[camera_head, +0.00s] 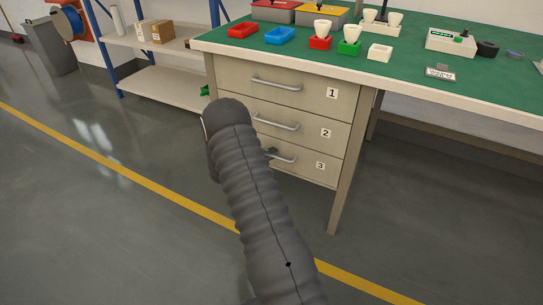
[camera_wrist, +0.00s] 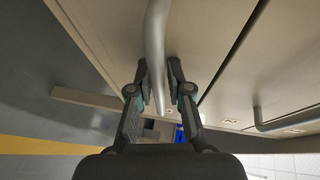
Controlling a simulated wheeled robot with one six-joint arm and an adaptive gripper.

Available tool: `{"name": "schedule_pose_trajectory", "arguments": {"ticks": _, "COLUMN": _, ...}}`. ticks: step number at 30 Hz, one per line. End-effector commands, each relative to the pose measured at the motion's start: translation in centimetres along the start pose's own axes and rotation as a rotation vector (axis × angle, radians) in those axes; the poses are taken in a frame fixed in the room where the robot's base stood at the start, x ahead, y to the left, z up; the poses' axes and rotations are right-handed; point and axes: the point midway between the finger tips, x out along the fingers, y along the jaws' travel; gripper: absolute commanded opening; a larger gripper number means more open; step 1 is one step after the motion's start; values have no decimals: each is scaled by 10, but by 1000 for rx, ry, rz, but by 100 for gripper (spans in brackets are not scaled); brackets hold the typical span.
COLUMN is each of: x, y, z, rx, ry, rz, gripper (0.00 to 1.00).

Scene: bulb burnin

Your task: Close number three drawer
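The number three drawer (camera_head: 320,174) is the lowest of three in the bench, and its label 3 shows in the head view. Its front looks nearly level with the drawers above; I cannot tell if it stands out slightly. Its handle (camera_head: 284,159) is partly hidden behind my arm. In the wrist view a grey bar handle (camera_wrist: 154,40) runs between the two fingers of my gripper (camera_wrist: 158,72). The fingers lean inward with a narrow gap around the bar. I cannot tell whether both pads touch it. My gripper is mostly hidden in the head view.
Drawers one (camera_head: 305,86) and two (camera_head: 300,124) look shut above. Bench leg (camera_head: 346,165) stands right of the drawers. A shelf rack (camera_head: 165,88) stands at left. The floor in front is clear, with a yellow line (camera_head: 130,172). Trays and bulbs sit on the green top.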

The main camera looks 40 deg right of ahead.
Motion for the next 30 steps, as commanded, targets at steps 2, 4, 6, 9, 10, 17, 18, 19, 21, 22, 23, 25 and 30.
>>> {"name": "schedule_pose_trajectory", "arguments": {"ticks": 2, "x": 1, "y": 0, "z": -1, "rx": 1, "ry": 3, "rz": 0, "gripper": 37}}
{"name": "schedule_pose_trajectory", "arguments": {"ticks": 4, "x": 1, "y": 0, "z": -1, "rx": 1, "ry": 3, "rz": 0, "gripper": 37}}
{"name": "schedule_pose_trajectory", "arguments": {"ticks": 6, "x": -1, "y": 0, "z": 0, "rx": 0, "ry": 1, "rz": 0, "gripper": 37}}
{"name": "schedule_pose_trajectory", "arguments": {"ticks": 9, "x": -2, "y": 0, "z": 0, "rx": -1, "ry": -1, "rz": 0, "gripper": 37}}
{"name": "schedule_pose_trajectory", "arguments": {"ticks": 10, "x": -3, "y": 0, "z": 1, "rx": -1, "ry": -2, "rz": 0, "gripper": 37}}
{"name": "schedule_pose_trajectory", "arguments": {"ticks": 17, "x": -17, "y": 0, "z": 2, "rx": -2, "ry": -5, "rz": -1, "gripper": 37}}
{"name": "schedule_pose_trajectory", "arguments": {"ticks": 18, "x": -23, "y": 0, "z": 2, "rx": -2, "ry": -5, "rz": -1, "gripper": 37}}
{"name": "schedule_pose_trajectory", "arguments": {"ticks": 19, "x": -28, "y": 0, "z": 2, "rx": -2, "ry": -4, "rz": -1, "gripper": 37}}
{"name": "schedule_pose_trajectory", "arguments": {"ticks": 21, "x": -42, "y": 0, "z": 2, "rx": -2, "ry": -5, "rz": -1, "gripper": 37}}
{"name": "schedule_pose_trajectory", "arguments": {"ticks": 22, "x": -48, "y": 1, "z": 2, "rx": -2, "ry": -4, "rz": 0, "gripper": 37}}
{"name": "schedule_pose_trajectory", "arguments": {"ticks": 23, "x": -53, "y": 1, "z": 1, "rx": -2, "ry": -3, "rz": 0, "gripper": 37}}
{"name": "schedule_pose_trajectory", "arguments": {"ticks": 25, "x": -67, "y": 0, "z": 1, "rx": -1, "ry": -3, "rz": -1, "gripper": 37}}
{"name": "schedule_pose_trajectory", "arguments": {"ticks": 30, "x": -96, "y": 0, "z": 0, "rx": -1, "ry": -1, "rz": 0, "gripper": 37}}
